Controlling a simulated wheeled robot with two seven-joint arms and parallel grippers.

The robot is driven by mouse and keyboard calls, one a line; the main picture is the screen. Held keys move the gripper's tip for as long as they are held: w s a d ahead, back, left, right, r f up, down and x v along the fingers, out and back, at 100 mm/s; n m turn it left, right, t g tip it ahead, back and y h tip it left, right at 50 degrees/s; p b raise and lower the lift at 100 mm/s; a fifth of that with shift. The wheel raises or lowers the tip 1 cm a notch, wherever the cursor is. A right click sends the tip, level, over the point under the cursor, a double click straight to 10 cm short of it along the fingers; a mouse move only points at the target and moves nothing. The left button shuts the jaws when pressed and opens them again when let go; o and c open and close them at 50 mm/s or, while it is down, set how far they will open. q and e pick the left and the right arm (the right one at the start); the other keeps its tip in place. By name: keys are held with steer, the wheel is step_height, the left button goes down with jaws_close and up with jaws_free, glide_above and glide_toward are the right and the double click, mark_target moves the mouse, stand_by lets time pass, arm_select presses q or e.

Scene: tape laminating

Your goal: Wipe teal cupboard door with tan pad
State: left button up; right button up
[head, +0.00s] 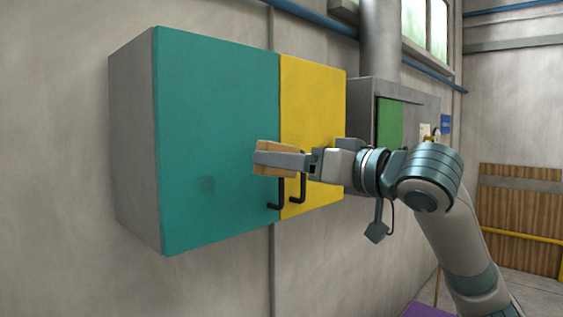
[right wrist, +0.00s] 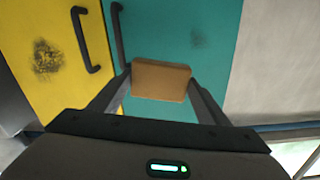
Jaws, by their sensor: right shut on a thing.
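My right gripper (head: 262,158) is shut on the tan pad (head: 268,146), near the teal door's right edge. The pad (right wrist: 160,81) sits between both fingers in the right wrist view. I cannot tell whether it touches the door. My left gripper is out of view.
A closed yellow door (head: 315,95) adjoins the teal one and bears a darker smudge (right wrist: 47,60). Black handles on the teal door (head: 279,195) and yellow door (head: 298,188) stick out just below my gripper. A grey box with a green panel (head: 390,123) stands behind my arm.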

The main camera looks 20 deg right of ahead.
steer(key=shift+a+f, duration=0.1)
stand_by(0.6)
steer(key=s+a+f+n+b, duration=0.1)
steer(key=a+f+n+b, duration=0.1)
steer(key=a+n+b, duration=0.2)
steer(key=s+a+f+n+b, duration=0.2)
steer(key=a+f+n+b, duration=0.1)
steer(key=a+n+b, duration=0.1)
steer(key=shift+s+a+f+n, duration=0.25)
steer(key=shift+a+n, duration=0.25)
steer(key=shift+a, duration=0.75)
steer(key=shift+x, duration=3)
steer(key=shift+p+x, duration=0.35)
steer(key=shift+x, duration=0.6)
steer(key=shift+d, duration=0.1)
steer(key=shift+w+d, duration=0.3)
steer(key=shift+d, duration=0.6)
steer(key=shift+w+d, duration=0.35)
steer(key=shift+d, duration=0.55)
